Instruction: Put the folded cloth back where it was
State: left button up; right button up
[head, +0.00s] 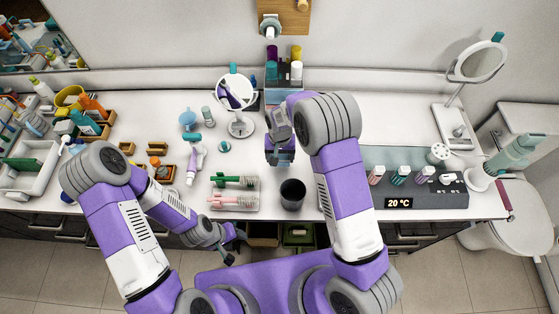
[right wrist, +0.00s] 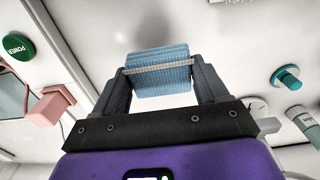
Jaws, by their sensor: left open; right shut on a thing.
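The folded cloth (right wrist: 158,72) is light blue with a pale band across it. In the right wrist view it sits between both fingers of my right gripper (right wrist: 160,82), which is shut on it. In the head view my right gripper (head: 280,150) is over the middle of the counter, and a little of the blue cloth (head: 281,160) shows at its tip. Most of the cloth is hidden there by the gripper. I cannot tell its exact height over the counter. My left gripper (head: 230,246) is open and empty, low in front of the counter's front edge.
A rack with bottles (head: 284,84) stands behind my right gripper. A round mirror (head: 237,95) is left of it, a black cup (head: 292,194) in front, and a tray with brushes (head: 234,195) at front left. A grey unit with several bottles (head: 425,202) is on the right.

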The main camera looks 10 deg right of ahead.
aim_at(280, 162)
jog(key=shift+w+f, duration=0.1)
jog(key=shift+f, duration=2.1)
jog(key=o, duration=0.9)
jog(key=shift+o, duration=0.2)
notch_tip(280, 162, up, 12)
jog(key=shift+r, duration=0.1)
